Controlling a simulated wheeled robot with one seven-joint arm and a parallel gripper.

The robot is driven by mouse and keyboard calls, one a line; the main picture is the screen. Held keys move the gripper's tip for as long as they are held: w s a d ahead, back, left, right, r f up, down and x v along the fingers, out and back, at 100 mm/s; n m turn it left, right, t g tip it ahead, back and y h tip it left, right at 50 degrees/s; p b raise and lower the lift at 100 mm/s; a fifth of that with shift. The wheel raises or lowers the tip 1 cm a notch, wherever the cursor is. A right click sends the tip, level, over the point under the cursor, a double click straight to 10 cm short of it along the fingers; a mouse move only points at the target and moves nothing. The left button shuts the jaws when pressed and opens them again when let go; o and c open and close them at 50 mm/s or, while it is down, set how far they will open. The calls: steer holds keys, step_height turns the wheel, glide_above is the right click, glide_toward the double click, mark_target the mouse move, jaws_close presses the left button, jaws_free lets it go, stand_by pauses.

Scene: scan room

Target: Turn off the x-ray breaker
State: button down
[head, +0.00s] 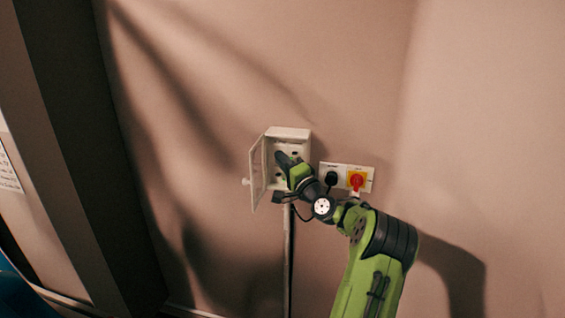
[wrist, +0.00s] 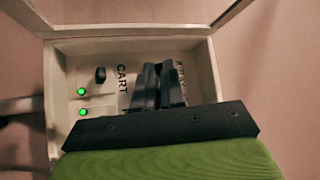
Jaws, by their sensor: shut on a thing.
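The white breaker box (head: 290,132) hangs on the wall with its clear door (head: 257,175) swung open to the left. It also shows in the wrist view (wrist: 120,46), with a CART label (wrist: 122,82) and a partly covered X-RAY label (wrist: 181,78). A small black switch (wrist: 100,75) stands beside the CART label. My gripper (head: 283,160) reaches inside the box. In the wrist view my gripper (wrist: 158,72) is closed beside the X-RAY label, shut on the x-ray breaker switch, which its fingers hide.
Two green lights glow in the box, an upper one (wrist: 81,91) and a lower one (wrist: 82,112). Right of the box is a wall plate with a black knob (head: 331,179) and a red switch on yellow (head: 356,181). A pipe (head: 288,250) runs down below the box.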

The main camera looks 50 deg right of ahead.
steer(key=c, duration=1.5)
jaws_free()
steer(key=b+v, duration=0.2)
steer(key=v, duration=1.3)
steer(key=shift+s+b, duration=0.35)
steer(key=shift+s, duration=0.05)
steer(key=shift+a+f, duration=0.1)
